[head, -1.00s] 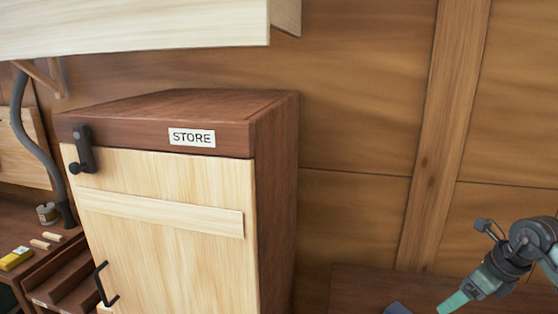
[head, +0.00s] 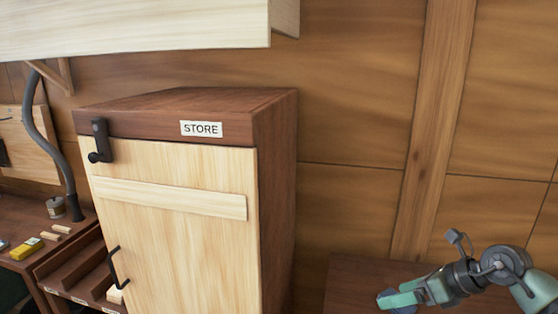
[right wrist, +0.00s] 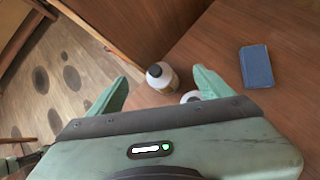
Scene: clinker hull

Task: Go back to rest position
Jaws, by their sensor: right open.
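My right gripper (head: 400,301) is low at the right of the head view, over a brown wooden surface. In the right wrist view its two pale green fingers (right wrist: 160,88) are spread apart with nothing gripped. A small white round thing (right wrist: 190,97) is partly hidden by the right finger. My left gripper is not in view.
A tall cupboard labelled STORE (head: 170,240), its door shut, stands left of the right arm. A blue block (right wrist: 257,66) lies on the brown surface (right wrist: 215,45). A pale shelf (head: 130,28) hangs above. A workbench (head: 15,213) with small items is at far left.

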